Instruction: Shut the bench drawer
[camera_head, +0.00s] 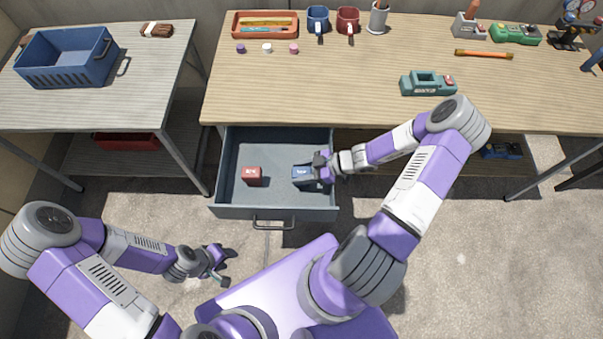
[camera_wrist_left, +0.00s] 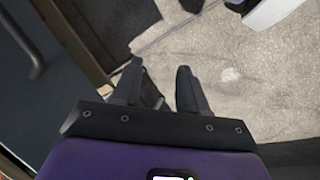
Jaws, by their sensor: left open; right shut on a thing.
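The bench drawer (camera_head: 275,211) is pulled out from under the wooden workbench (camera_head: 320,80), with a dark bar handle (camera_head: 273,223) on its front. A small red box (camera_head: 253,176) and a blue box (camera_head: 302,174) are inside it. My right gripper (camera_head: 314,170) reaches into the drawer from the right and is shut on the blue box, partly covering it. My left gripper (camera_head: 225,266) is open and empty, low in front of the drawer and to the left of its handle. Its two fingers (camera_wrist_left: 158,85) show apart in the left wrist view, with floor between and beyond them.
A blue crate (camera_head: 66,77) stands on the left side table. The workbench carries a pencil tray (camera_head: 265,35), two mugs, a pen cup, a teal device (camera_head: 428,84) and tools. A red bin (camera_head: 127,141) sits under the side table. The floor in front is clear.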

